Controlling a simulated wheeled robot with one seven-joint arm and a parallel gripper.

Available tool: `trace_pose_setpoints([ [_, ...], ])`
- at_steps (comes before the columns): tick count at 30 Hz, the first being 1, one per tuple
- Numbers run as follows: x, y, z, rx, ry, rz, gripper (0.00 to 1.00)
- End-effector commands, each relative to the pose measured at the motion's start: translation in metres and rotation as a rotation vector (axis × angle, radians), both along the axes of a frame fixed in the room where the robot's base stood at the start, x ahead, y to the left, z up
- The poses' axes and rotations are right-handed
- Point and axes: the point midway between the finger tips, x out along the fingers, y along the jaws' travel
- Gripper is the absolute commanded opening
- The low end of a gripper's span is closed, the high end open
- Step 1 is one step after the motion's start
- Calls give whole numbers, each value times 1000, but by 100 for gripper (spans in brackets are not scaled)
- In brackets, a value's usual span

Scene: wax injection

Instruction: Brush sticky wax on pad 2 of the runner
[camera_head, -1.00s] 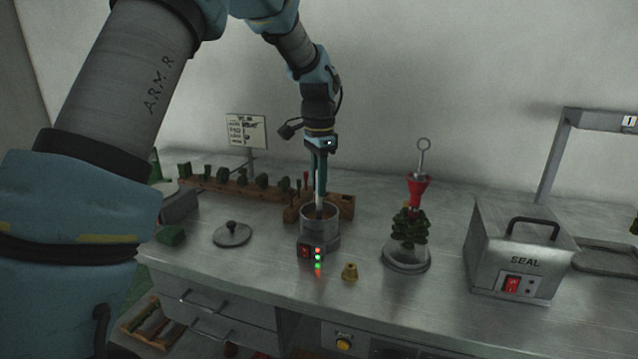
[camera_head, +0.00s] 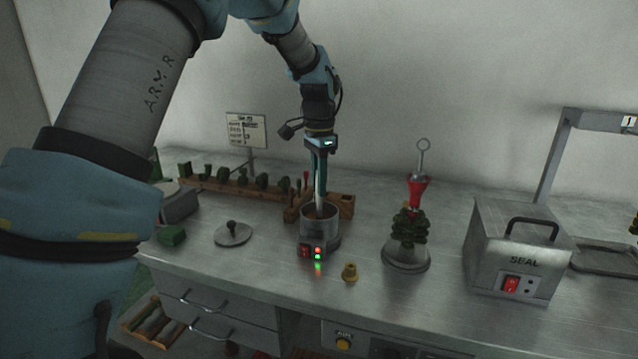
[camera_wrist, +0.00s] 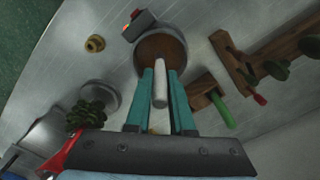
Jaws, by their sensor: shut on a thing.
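My gripper (camera_head: 319,182) points down over the small metal wax pot (camera_head: 320,240) and is shut on a pale, rod-like tool (camera_wrist: 160,84), which looks like the brush. In the wrist view the teal fingers (camera_wrist: 160,100) flank this tool, and its end lies over the brown wax (camera_wrist: 173,46) in the pot. Whether its tip touches the wax cannot be told. A green tree of pieces (camera_head: 408,228) stands on a round metal base (camera_head: 406,256) under a red cup (camera_head: 416,190) with a ringed rod. I cannot make out which part is the runner or its pad 2.
A pot lid (camera_head: 233,236) lies left of the pot, a brass piece (camera_head: 350,272) in front. Behind is a wooden rack (camera_head: 225,190) with several green pieces. A SEAL box (camera_head: 515,255) stands right. The bench between tree and box is clear.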

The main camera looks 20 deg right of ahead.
Motion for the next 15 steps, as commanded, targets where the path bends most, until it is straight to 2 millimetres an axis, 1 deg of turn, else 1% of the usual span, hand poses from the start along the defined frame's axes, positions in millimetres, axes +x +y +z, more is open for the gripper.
trace_pose_setpoints([
  [1, -1, 1, -2, 3, 3, 0, 0],
  [5, -1, 1, -1, 3, 3, 0, 0],
  [8, -1, 1, 5, 3, 3, 0, 0],
  [15, 0, 0, 25, 1, 1, 0, 0],
])
